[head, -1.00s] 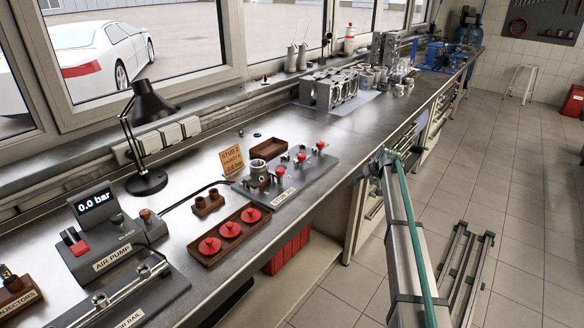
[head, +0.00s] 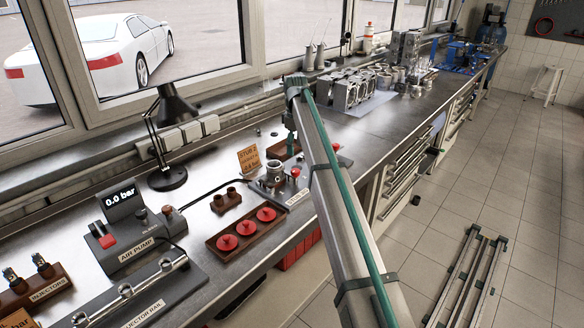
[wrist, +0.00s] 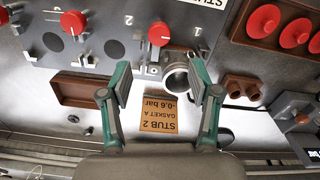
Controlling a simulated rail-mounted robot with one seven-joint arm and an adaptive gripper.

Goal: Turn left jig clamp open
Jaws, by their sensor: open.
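The grey jig plate (head: 275,193) lies on the bench and carries red-topped clamps and a silver ring-shaped part (head: 274,168). A red clamp knob (head: 295,171) stands beside the ring; another (head: 335,147) shows near my arm. In the head view my arm partly hides the jig.
An orange stub card (wrist: 160,116) stands close by the jig, beside a brown tray (wrist: 85,90). A tray of red caps (head: 215,246), a two-cup holder (head: 226,203) and an air pump (head: 140,240) stand nearby. A lamp (head: 168,177) stands behind.

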